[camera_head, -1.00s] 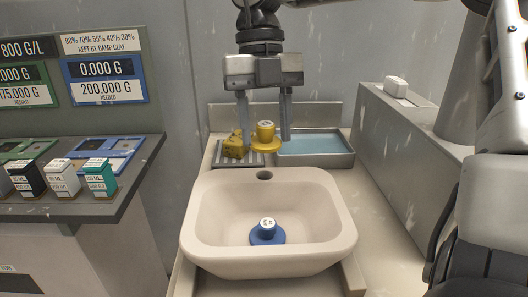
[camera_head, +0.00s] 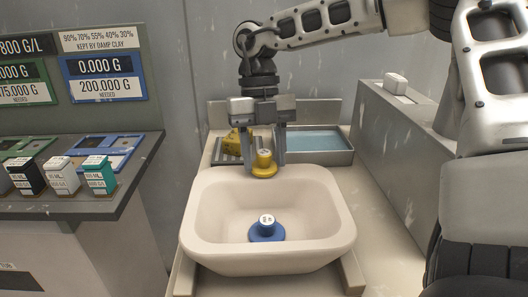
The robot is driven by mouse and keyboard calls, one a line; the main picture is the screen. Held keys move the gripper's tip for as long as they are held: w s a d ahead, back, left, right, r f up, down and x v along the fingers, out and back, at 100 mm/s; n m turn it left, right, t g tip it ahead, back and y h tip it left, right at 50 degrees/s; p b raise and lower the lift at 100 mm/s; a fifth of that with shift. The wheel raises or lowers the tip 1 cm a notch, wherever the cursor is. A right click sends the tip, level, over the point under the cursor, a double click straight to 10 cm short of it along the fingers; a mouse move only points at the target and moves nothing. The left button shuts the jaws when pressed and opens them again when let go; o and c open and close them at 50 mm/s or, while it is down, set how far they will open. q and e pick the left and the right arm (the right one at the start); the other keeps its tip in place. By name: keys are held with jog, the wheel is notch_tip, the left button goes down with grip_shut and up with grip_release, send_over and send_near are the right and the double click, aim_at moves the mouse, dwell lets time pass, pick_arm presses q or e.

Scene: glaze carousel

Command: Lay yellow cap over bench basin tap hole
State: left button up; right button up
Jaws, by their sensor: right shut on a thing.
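The yellow cap (camera_head: 263,168) has a wide flange and a knob with a pale top. My right gripper (camera_head: 266,160) comes down from above and is shut on the cap, one finger on each side of it. The cap is at the back rim of the bench basin (camera_head: 200,215), in line with the place of the tap hole, which is hidden behind it. I cannot tell whether the flange touches the rim. A blue cap (camera_head: 266,229) with a pale top sits in the bottom of the basin. My left gripper is not in view.
Behind the basin are a yellow sponge (camera_head: 231,142) on a ribbed rack and a metal tray of blue water (camera_head: 318,143). A grey ledge (camera_head: 385,140) with a white block (camera_head: 396,83) stands at right.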

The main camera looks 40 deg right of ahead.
jog(key=shift+f, duration=0.25)
jog(key=o, duration=1)
jog(key=shift+r+p, duration=0.3)
jog(key=shift+r, duration=0.3)
jog(key=v, duration=1.1)
jog(key=shift+w+d+r+p, duration=0.15)
jog(key=shift+r+p, duration=0.1)
jog(key=shift+p, duration=0.15)
